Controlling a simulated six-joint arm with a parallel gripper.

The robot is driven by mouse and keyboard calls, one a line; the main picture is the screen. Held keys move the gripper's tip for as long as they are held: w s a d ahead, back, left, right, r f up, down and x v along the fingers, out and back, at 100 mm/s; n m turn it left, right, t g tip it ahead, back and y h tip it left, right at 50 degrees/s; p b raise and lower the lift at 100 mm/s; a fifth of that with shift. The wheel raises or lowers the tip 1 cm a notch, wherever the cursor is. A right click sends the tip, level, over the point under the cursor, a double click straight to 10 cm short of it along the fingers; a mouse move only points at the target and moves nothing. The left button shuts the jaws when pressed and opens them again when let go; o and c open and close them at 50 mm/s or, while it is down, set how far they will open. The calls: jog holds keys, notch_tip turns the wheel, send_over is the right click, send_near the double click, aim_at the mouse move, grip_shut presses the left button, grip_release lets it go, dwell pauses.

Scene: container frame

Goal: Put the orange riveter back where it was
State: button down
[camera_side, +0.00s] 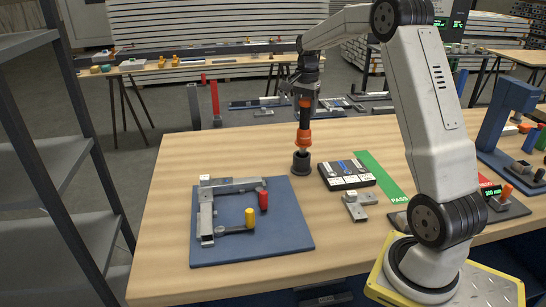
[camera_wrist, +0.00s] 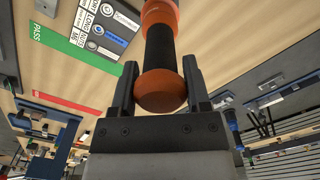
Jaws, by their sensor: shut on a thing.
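The orange riveter (camera_side: 304,136) hangs upright, with a black grip, an orange collar and a metal nose pointing down. My gripper (camera_side: 305,92) is shut on its upper end. The wrist view shows the riveter's black grip (camera_wrist: 160,48) and rounded orange end between the two fingers of my gripper (camera_wrist: 159,75). A dark round holder (camera_side: 301,163) stands on the table directly below the riveter. The metal nose is at the holder's mouth; I cannot tell whether it is inside or just above. The holder is hidden in the wrist view.
A blue mat (camera_side: 280,245) with a metal frame and red and yellow clamps lies left of the holder. A labelled black box (camera_side: 346,174), a green PASS strip (camera_side: 379,177) and a metal bracket (camera_side: 355,206) lie to the right. Bare wood (camera_side: 175,170) is free at the left.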

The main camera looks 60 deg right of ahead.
aim_at(304, 119)
jog(key=shift+w+d+f, duration=0.1)
jog(key=shift+w+f, duration=0.1)
jog(key=shift+f, duration=1.95)
jog(key=shift+c, duration=0.3)
grip_release()
notch_tip(304, 119, up, 13)
